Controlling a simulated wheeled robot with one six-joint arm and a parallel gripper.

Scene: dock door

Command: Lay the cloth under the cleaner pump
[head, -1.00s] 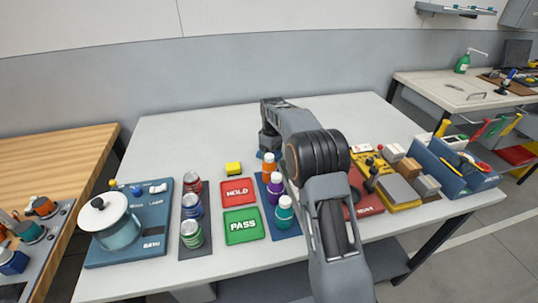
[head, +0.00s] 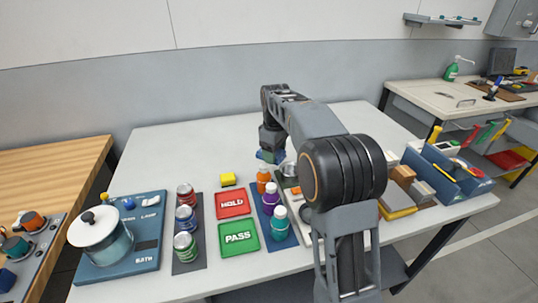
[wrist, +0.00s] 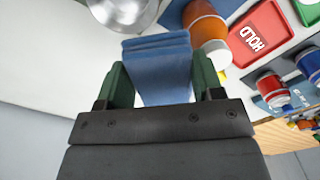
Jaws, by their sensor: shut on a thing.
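The cleaner pump (head: 452,70) is a green bottle with a white pump head. It stands upright on the far bench at the back right, well apart from my gripper. My gripper (head: 270,157) is over the back middle of the near table, pointing down. In the wrist view, its green fingers (wrist: 153,85) are shut on a folded blue cloth (wrist: 160,68), which sticks out past the fingertips. My arm hides part of the table right of the gripper.
Red HOLD (head: 233,203) and green PASS (head: 239,237) trays lie in front. A blue bin (head: 455,170) stands at the table's right end. The back left of the table is clear.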

